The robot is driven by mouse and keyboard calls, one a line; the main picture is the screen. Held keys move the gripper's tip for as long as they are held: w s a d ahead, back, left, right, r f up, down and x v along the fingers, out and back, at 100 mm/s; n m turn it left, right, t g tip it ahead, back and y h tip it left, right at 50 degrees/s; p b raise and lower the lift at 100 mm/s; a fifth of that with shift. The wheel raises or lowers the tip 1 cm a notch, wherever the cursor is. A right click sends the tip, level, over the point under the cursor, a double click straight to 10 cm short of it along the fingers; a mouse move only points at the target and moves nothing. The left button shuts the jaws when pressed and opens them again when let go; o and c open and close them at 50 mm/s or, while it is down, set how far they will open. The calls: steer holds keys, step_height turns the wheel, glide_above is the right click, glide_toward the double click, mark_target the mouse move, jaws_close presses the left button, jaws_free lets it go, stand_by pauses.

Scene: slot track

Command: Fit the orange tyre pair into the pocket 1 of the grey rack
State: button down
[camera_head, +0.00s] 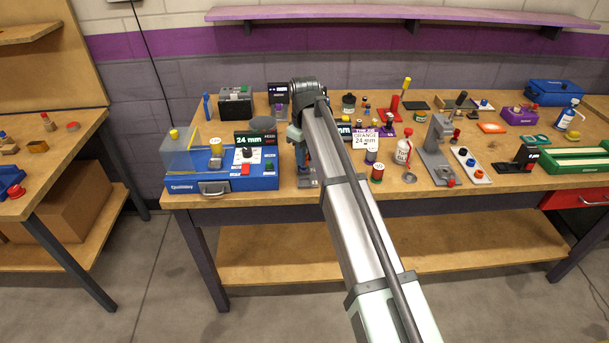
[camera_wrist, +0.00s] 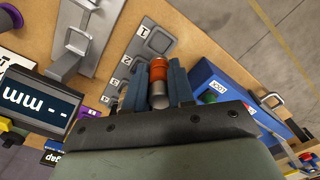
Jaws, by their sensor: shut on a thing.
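In the wrist view my gripper (camera_wrist: 157,72) is shut on the orange tyre pair (camera_wrist: 158,68), a short orange cylinder with a grey part on the camera side of it. The grey rack (camera_wrist: 150,30) lies beyond it, with white number labels along it. Whether the tyre pair touches the rack cannot be told.
A blue case (camera_head: 225,182) stands close on the left in the head view. Bottles and spools, such as the green and red spool (camera_head: 377,172), stand to the right. A grey bracket (camera_head: 437,150) stands further right. The wooden table (camera_head: 330,210) has a little free room at its front.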

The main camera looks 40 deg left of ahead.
steer(key=shift+f, duration=3.5)
steer(key=shift+f, duration=0.15)
steer(key=c, duration=1)
jaws_free()
steer(key=shift+o, duration=0.2)
step_height(320, 180, up, 12)
steer(key=shift+r, duration=0.2)
steer(key=shift+f, duration=0.15)
